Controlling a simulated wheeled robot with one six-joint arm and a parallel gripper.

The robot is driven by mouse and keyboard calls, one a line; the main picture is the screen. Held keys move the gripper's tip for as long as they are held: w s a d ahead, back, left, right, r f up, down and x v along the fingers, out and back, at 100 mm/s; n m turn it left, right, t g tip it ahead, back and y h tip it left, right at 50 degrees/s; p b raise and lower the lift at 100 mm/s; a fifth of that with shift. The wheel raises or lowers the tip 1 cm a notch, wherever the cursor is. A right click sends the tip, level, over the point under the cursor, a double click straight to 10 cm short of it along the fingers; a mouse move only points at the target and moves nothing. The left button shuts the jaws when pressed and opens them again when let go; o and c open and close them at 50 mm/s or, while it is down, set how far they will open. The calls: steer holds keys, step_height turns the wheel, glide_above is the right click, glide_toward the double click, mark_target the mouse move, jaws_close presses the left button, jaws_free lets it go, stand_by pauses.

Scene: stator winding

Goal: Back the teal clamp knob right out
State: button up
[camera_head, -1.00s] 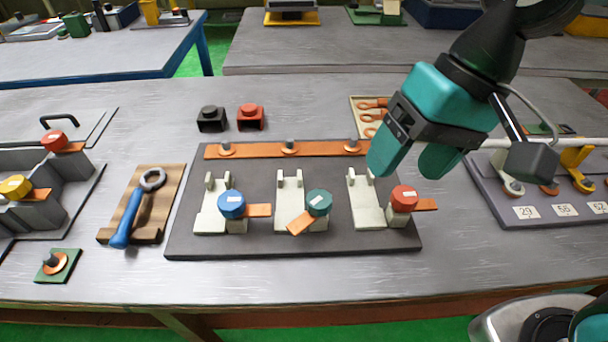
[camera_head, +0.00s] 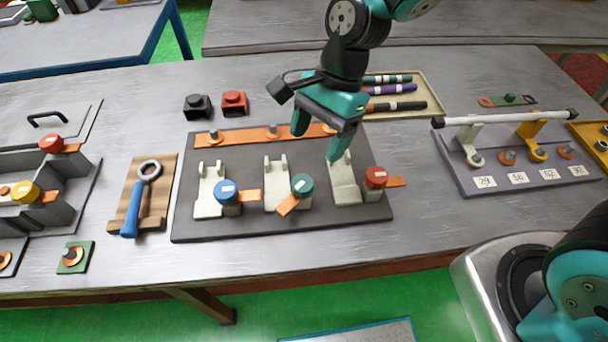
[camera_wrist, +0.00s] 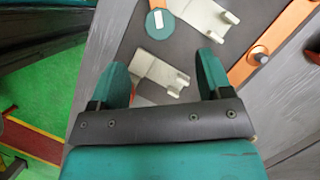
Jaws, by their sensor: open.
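The teal clamp knob (camera_head: 302,184) is a round cap with a white label, with an orange tab (camera_head: 287,205) beside it pointing to the lower left. It stands by the front of the middle pale bracket (camera_head: 276,172) on the dark board (camera_head: 250,228). My gripper (camera_head: 318,140) is open and empty, above the board near the right pale bracket (camera_head: 344,185), up and to the right of the teal knob. In the wrist view, the teal knob (camera_wrist: 160,24) lies beyond the open fingers (camera_wrist: 163,75), near the top edge.
A blue knob (camera_head: 225,192) and a red knob (camera_head: 376,178) flank the teal one. An orange bar (camera_head: 245,136) with bolts runs along the board's back. A blue-handled ring tool (camera_head: 134,212) lies left; a rail stand (camera_head: 470,190) stands right. Bare table shows between board and stand.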

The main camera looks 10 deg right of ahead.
mark_target(303, 182)
steer(key=x, duration=0.9)
steer(key=shift+f+p, duration=0.15)
steer(key=shift+p, duration=0.15)
steer(key=c, duration=0.9)
